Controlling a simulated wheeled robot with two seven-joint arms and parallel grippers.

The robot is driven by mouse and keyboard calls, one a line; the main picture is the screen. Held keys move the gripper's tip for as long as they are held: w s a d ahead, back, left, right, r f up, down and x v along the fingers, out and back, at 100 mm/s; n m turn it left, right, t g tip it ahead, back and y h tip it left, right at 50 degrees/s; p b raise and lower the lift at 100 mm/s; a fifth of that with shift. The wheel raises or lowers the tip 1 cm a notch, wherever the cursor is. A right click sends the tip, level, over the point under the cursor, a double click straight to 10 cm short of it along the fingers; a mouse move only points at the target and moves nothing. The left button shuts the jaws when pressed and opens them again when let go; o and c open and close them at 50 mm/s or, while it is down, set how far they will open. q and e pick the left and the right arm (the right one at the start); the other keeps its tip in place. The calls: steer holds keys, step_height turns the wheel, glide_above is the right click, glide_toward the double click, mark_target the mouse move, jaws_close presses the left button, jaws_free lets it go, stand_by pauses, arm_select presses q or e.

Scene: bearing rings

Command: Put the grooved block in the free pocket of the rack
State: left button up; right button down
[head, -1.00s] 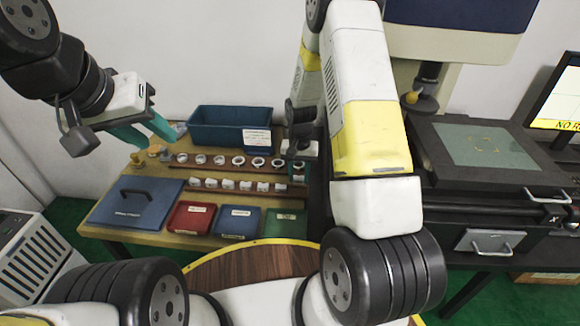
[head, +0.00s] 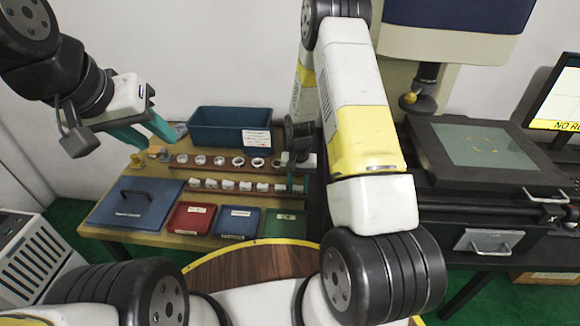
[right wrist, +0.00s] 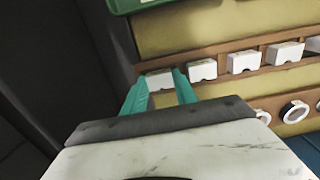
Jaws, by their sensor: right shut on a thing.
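My right gripper (right wrist: 160,92) is shut on a small white grooved block (right wrist: 160,80). The block is at the end of the front wooden rack (right wrist: 222,56), in line with the row of similar white blocks (right wrist: 203,70). I cannot tell whether it is fully seated in the pocket there. In the head view my right gripper (head: 297,183) is at the right end of the front rack (head: 215,190), and its block is mostly hidden. My left gripper (head: 148,132) is open and empty above the back left of the table.
The rear rack (head: 215,167) holds white rings. A blue bin (head: 228,130) stands behind it. A blue lid with a handle (head: 135,203), a red box (head: 191,218), a blue box (head: 237,222) and a green box (head: 284,223) lie in front. A dark machine (head: 460,165) stands at right.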

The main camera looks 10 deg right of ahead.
steer(key=c, duration=1.3)
jaws_free()
steer(key=shift+s+f, duration=0.2)
steer(key=shift+f, duration=0.35)
steer(key=shift+o, duration=0.2)
steer(key=shift+w+r, duration=0.1)
steer(key=shift+r, duration=0.4)
step_height(320, 180, up, 12)
step_height(320, 180, up, 18)
steer(key=n+t+y, duration=0.1)
steer(key=t, duration=0.2)
glide_above(298, 188)
steer(key=s, duration=0.7)
steer(key=s+a+r+n+t, duration=0.1)
steer(key=s+r, duration=0.4)
steer(key=s, duration=0.3)
steer(key=s+a+r+n+t+y, duration=0.1)
steer(key=s+r+t, duration=0.1)
steer(key=s+r, duration=0.4)
steer(key=shift+s+n, duration=0.4)
steer(key=shift+s, duration=1.2)
